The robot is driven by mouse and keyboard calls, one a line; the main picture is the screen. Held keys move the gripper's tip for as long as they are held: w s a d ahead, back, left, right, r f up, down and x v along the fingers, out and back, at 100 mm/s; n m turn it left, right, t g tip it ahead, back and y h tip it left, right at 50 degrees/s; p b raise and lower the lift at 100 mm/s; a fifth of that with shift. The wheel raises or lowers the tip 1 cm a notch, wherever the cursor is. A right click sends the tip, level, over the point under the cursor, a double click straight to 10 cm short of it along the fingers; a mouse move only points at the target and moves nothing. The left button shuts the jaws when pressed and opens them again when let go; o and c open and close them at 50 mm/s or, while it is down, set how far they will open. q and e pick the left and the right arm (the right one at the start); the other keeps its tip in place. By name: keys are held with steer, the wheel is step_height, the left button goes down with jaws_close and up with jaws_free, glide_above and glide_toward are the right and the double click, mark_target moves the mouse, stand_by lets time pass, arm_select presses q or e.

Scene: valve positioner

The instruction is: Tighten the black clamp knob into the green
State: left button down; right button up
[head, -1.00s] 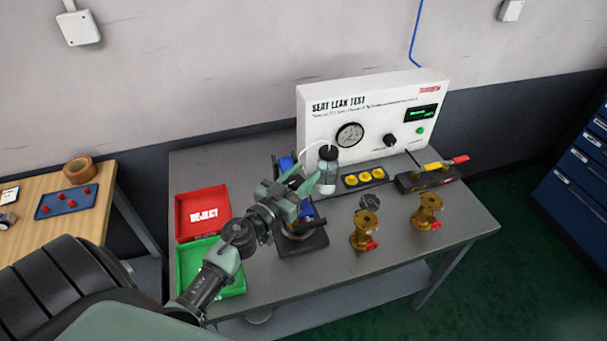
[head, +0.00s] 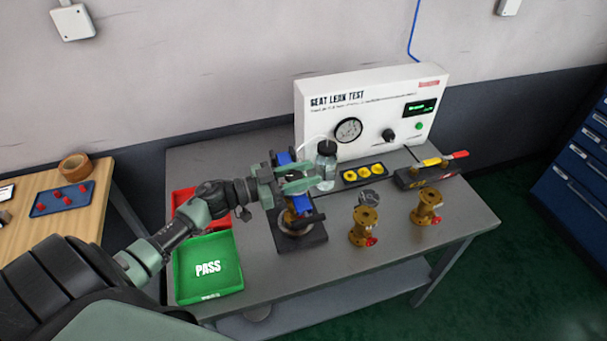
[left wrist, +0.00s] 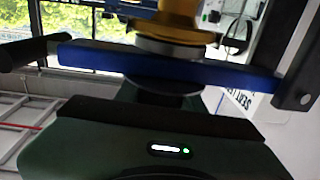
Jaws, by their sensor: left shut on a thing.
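The clamp fixture (head: 308,239) stands on the grey bench, with a blue crossbar (head: 302,205) over a brass valve body. My left gripper (head: 301,182) comes in level from the left, above the middle of the crossbar. Its green fingers are shut around the black clamp knob, which they hide in the head view. In the left wrist view a dark round part, seemingly the knob (left wrist: 165,90), shows against the blue crossbar (left wrist: 110,60). Brass (left wrist: 182,22) shows beyond the bar. No green mark on the clamp can be made out. My right gripper is not in view.
A clear bottle (head: 326,168) stands close to my fingertips, before the white seat leak test panel (head: 365,110). Two brass valves (head: 364,228) (head: 427,207) stand to the right. A green PASS tray (head: 208,268) and a red tray (head: 183,196) lie left, under my arm.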

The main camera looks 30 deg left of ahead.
arm_select(q)
steer(key=m+g+h+b, duration=0.3)
steer(key=m+g+b, duration=0.1)
steer(key=b, duration=0.1)
steer(key=s+m+g+h+b, duration=0.1)
steer(key=g+h+b, duration=0.1)
steer(key=g, duration=0.1)
steer(key=shift+d+f+m+h, duration=0.2)
steer(key=shift+d+m+h, duration=0.1)
steer(key=shift+d+m, duration=0.1)
steer(key=shift+s+d+r+m+g+h+b, duration=0.2)
steer(key=shift+m+g+b, duration=0.25)
steer(key=shift+g+b, duration=0.3)
steer(key=shift+s+a+f+m+g+h+b, duration=0.1)
steer(key=shift+m+g+h+b, duration=0.3)
steer(key=shift+g+b, duration=0.3)
steer(key=shift+d, duration=0.1)
steer(key=c, duration=1.2)
jaws_free()
steer(key=o, duration=0.3)
steer(key=shift+w+d+r, duration=0.1)
steer(key=shift+b+v, duration=1.4)
steer(key=shift+v, duration=2.55)
